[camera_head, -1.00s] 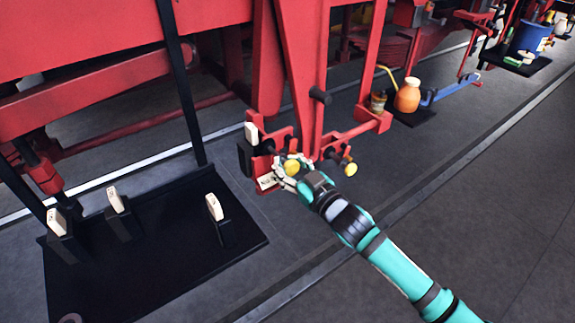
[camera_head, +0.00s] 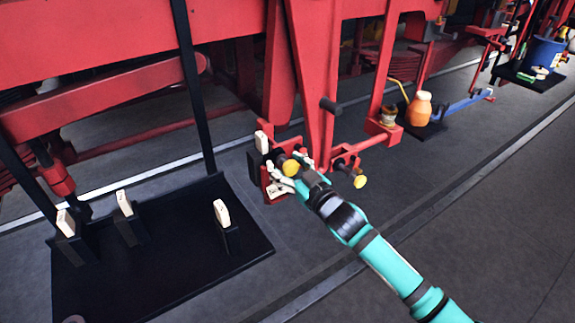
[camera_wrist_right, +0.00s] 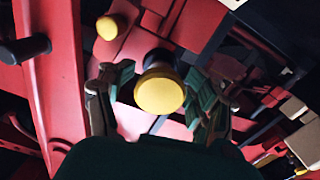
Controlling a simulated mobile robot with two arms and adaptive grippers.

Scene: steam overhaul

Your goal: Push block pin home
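A yellow-headed pin (camera_head: 290,167) stands at the red bracket low on the red frame, with a short dark shank showing behind its head. My right gripper (camera_head: 290,174) is at this pin, reaching in from the lower right. In the right wrist view the yellow head (camera_wrist_right: 159,90) sits between the two spread fingers, with visible gaps on both sides. The right gripper (camera_wrist_right: 158,100) looks open. A second yellow-headed pin (camera_head: 360,181) sits to the right. A pale-topped block (camera_head: 262,143) is at the bracket's left. My left gripper is not in view.
A black tray (camera_head: 170,275) with several pale-topped blocks lies at lower left. An orange bottle (camera_head: 419,109) and a jar (camera_head: 388,115) stand behind on the right, near a blue bar (camera_head: 466,104). The grey floor at lower right is clear.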

